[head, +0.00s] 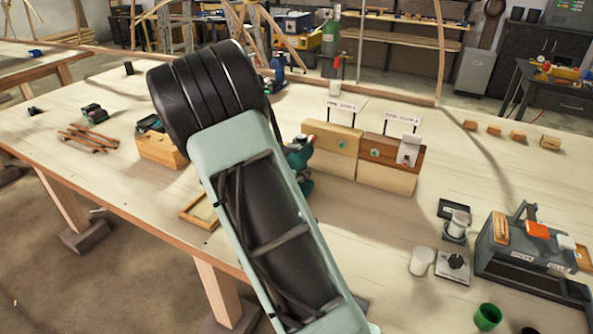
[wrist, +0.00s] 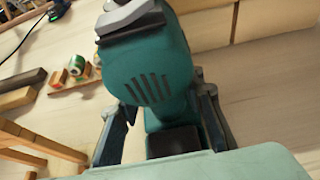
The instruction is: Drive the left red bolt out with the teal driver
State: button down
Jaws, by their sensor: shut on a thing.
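My gripper (wrist: 163,112) is shut around the handle of the teal driver (wrist: 150,72), one finger on each side, in the wrist view. The driver's vented body fills the middle of that view. In the head view the driver (head: 304,162) shows partly beside my arm, close to the left end of the left wooden panel (head: 330,160). A small red and pale spot (head: 312,139) shows at the driver's top edge; I cannot tell whether it is a bolt or part of the driver. My arm hides the gripper in the head view. I cannot tell whether the driver touches the panel.
A second panel (head: 390,176) with a pale bracket (head: 409,151) stands to the right; both have labels. A grey tool carrier (head: 520,258), white cylinders and a green cup (head: 488,316) lie at the right.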

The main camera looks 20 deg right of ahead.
aim_at(293, 161)
jog(key=shift+v, duration=1.2)
jog(key=shift+s+a+f, duration=0.1)
jog(key=shift+f, duration=0.1)
jog(key=shift+r, duration=0.1)
jog(key=shift+r+p, duration=1.3)
jog(key=shift+r, duration=0.6)
